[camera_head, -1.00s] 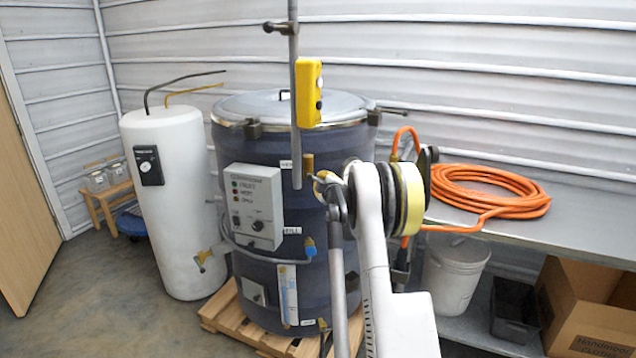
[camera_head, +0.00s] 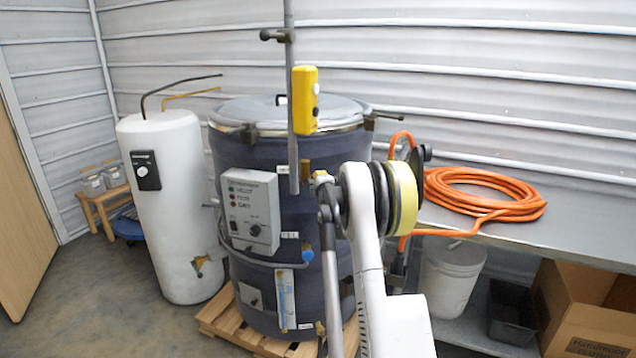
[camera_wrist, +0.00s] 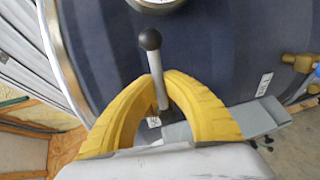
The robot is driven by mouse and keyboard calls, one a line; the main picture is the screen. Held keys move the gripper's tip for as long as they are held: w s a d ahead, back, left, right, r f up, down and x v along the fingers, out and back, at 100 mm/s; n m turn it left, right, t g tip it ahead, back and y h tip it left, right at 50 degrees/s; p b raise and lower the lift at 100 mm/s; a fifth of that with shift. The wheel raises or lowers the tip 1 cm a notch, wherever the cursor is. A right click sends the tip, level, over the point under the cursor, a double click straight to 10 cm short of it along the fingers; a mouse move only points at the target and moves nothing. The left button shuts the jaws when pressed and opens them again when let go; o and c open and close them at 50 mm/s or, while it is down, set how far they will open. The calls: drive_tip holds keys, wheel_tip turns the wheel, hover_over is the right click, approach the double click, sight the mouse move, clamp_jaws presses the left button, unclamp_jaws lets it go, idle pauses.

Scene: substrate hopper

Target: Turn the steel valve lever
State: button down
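The steel valve lever (camera_wrist: 157,85) is a grey bar with a black ball knob (camera_wrist: 150,40), seen in the wrist view against the dark blue vessel (camera_wrist: 215,50). My gripper (camera_wrist: 160,77) has two yellow fingers, one on each side of the bar below the knob. Their tips appear to touch it from both sides. In the head view my arm hides the gripper and the lever. The dark vessel (camera_head: 262,215) with its steel lid stands on a wooden pallet there.
A grey control box (camera_head: 252,210) sits on the vessel's front, and a yellow pendant (camera_head: 304,98) hangs before it. A white tank (camera_head: 165,225) stands at left. A steel bench (camera_head: 580,240) with an orange hose coil (camera_head: 480,195) is at right.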

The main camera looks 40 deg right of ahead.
drive_tip(key=c, duration=1.5)
unclamp_jaws()
drive_tip(key=shift+o, duration=0.2)
drive_tip(key=shift+s, duration=0.1)
drive_tip(key=v, duration=1.2)
drive_tip(key=shift+f, duration=0.1)
